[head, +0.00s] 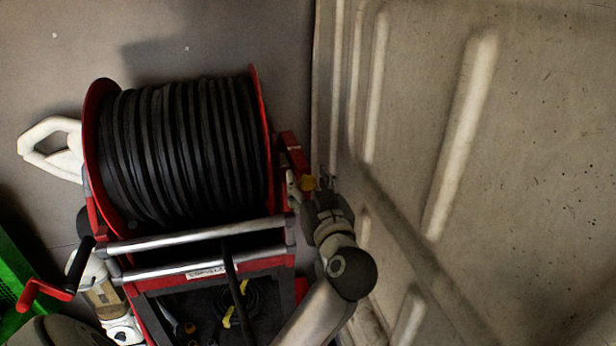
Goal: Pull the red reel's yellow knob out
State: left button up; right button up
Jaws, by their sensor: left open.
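The red reel (91,150) stands in the head view, wound with thick black hose (185,150). Its small yellow knob (308,183) is at the right side of the red frame, beside the right flange. I cannot tell whether either finger touches the knob. The gripper's body hides part of the frame behind it.
A beige ribbed panel (540,180) rises close to the right of the gripper, leaving little room there. Silver bars (190,238) cross the reel's front above an open bin of small items.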

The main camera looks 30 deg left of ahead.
pick_arm(q)
jog(key=shift+w+a, duration=0.25)
jog(key=shift+a, duration=0.1)
jog(key=c, duration=1)
grip_shut()
pick_arm(e)
jog(key=shift+w+d+r, duration=0.1)
jog(key=shift+r, duration=0.05)
